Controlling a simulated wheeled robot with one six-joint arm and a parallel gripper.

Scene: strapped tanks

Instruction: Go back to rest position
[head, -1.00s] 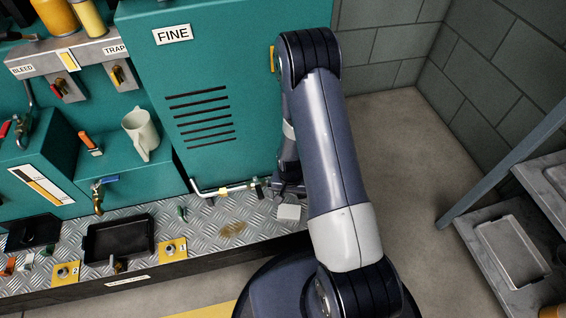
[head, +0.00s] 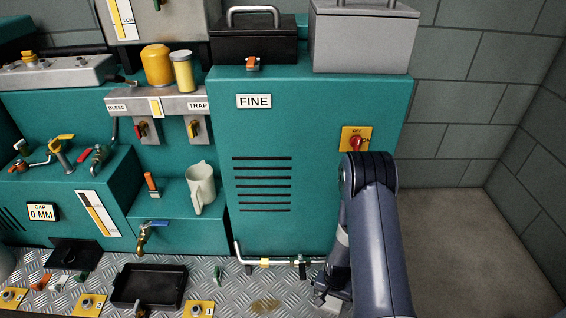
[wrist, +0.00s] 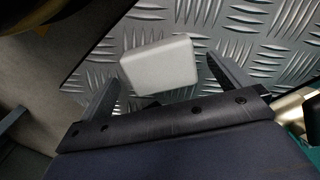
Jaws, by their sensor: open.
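My arm reaches down at the right of the head view, in front of the teal FINE cabinet (head: 262,130). My gripper (head: 322,290) is low, near the cabinet's foot, and partly hidden by my own arm. In the wrist view my gripper (wrist: 165,92) has its two fingers spread apart. A pale grey block (wrist: 158,66) shows beyond and between the fingers, over the diamond-plate deck (wrist: 245,35). I cannot tell whether it touches the deck or the fingers.
A red knob on a yellow plate (head: 356,141) is just above my arm. A black tray (head: 150,286) and cream jug (head: 201,187) stand left. Bare floor (head: 470,250) lies right.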

